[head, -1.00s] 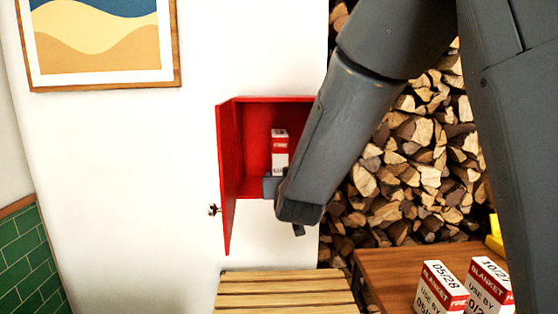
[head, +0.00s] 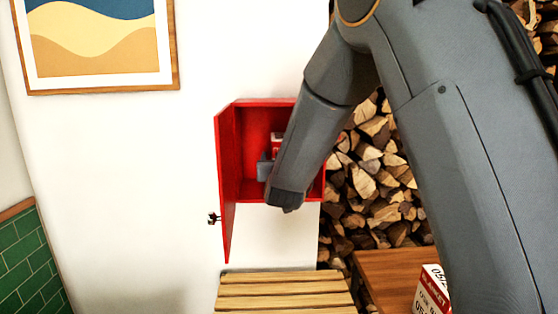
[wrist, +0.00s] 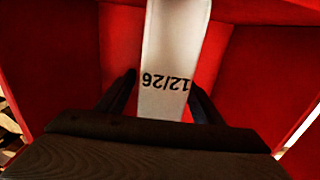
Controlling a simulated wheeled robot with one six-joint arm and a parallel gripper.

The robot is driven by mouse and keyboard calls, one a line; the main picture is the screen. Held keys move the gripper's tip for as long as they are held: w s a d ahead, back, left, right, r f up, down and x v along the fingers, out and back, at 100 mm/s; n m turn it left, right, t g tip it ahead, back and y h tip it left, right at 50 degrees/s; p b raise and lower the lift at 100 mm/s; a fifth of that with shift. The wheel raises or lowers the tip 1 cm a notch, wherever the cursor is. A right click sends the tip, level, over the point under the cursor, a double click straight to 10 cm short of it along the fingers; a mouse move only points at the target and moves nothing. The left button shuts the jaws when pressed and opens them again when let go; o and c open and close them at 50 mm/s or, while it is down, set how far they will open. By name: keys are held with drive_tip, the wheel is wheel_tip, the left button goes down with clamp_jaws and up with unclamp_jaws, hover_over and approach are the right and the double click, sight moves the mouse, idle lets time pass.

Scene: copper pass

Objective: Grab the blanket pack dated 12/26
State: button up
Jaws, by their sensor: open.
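The blanket pack dated 12/26 (wrist: 172,55) stands inside the open red wall cabinet (head: 228,180). In the wrist view its white face shows the date upside down. In the head view only a small red and white part of the pack (head: 276,143) shows beside my arm. My gripper (wrist: 163,98) is open, with one dark finger on each side of the pack's lower part in the wrist view. I cannot tell whether the fingers touch it. In the head view my gripper (head: 265,168) is at the cabinet's opening, partly hidden by my wrist.
A slatted wooden bench (head: 285,292) is below. A brown table (head: 395,268) at the lower right carries another blanket pack (head: 430,290). Stacked firewood (head: 375,170) fills the wall behind.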

drive_tip(key=shift+w, duration=0.1)
drive_tip(key=c, duration=1.4)
clamp_jaws()
drive_tip(key=shift+r, duration=0.15)
